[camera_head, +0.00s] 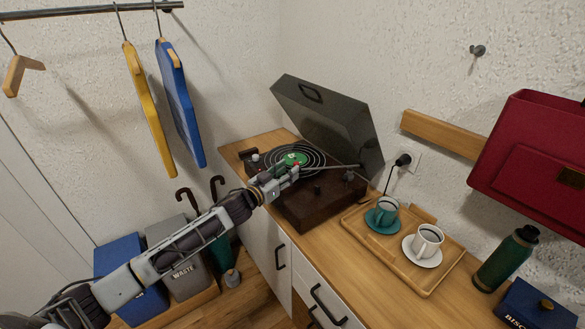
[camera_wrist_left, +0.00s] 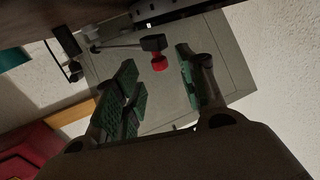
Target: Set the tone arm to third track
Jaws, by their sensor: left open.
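The record player (camera_head: 318,205) stands on the wooden counter with its dark lid (camera_head: 325,120) raised. A black record with a green label (camera_head: 294,158) lies on it. The thin grey tone arm (camera_head: 335,166) reaches from its right side toward the record. In the left wrist view the tone arm (camera_wrist_left: 120,45) ends in a black head with a red tip (camera_wrist_left: 159,62). My left gripper (camera_head: 291,173) is over the front of the player, beside that end. Its green-padded fingers (camera_wrist_left: 160,82) are open, with the red tip showing in line with the gap between them. My right gripper is not visible.
A wooden tray (camera_head: 378,249) with a teal cup (camera_head: 386,211) and a white cup (camera_head: 427,240) stands right of the player. A green bottle (camera_head: 506,258) is farther right. A plug and cable (camera_head: 402,161) hang behind. Bins (camera_head: 178,262) stand on the floor at left.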

